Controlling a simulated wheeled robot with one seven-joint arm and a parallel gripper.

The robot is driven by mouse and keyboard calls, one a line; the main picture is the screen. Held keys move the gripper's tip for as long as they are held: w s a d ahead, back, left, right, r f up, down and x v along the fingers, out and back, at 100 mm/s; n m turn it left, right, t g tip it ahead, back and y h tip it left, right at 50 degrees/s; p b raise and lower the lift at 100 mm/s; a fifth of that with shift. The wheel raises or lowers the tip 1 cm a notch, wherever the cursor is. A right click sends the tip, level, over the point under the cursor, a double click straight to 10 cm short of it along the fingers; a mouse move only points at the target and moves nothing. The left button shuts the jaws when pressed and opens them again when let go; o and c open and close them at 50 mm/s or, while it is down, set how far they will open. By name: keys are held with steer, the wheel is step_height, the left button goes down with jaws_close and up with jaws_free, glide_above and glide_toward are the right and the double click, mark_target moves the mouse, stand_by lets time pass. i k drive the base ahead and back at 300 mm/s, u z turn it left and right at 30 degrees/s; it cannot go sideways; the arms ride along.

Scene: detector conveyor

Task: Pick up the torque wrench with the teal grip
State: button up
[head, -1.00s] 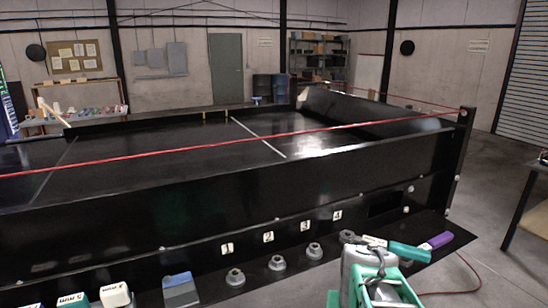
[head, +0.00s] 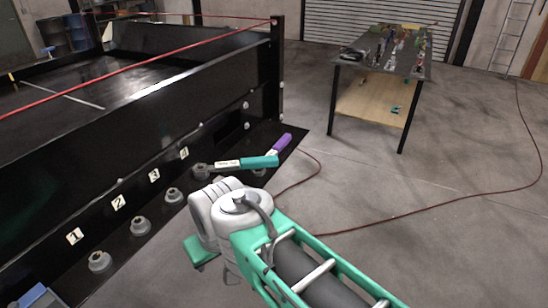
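The torque wrench with the teal grip (head: 262,162) lies on the dark ledge at the far right end of the black conveyor frame. Its pale shaft (head: 228,164) points left toward a round grey fitting. A purple grip (head: 282,143) lies just behind the teal one, pointing up and right. I cannot tell how much of the purple-gripped tool is hidden. My arm, white and green, rises from the bottom right in front of the ledge. My gripper's fingers do not show. Nothing visible of my arm clearly touches the wrench.
Several grey fittings (head: 140,226) stand in a row on the ledge below number labels (head: 118,202). A red rope (head: 140,70) runs above the frame. A workbench (head: 375,97) with tools stands at the back right. A red hose (head: 420,212) crosses the otherwise open floor.

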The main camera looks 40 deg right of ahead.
mark_target(272, 161)
steer(key=z, duration=1.8)
steer(key=i, duration=0.5)
steer(key=u, duration=2.9)
steer(key=i, duration=0.5)
steer(key=u, duration=0.05)
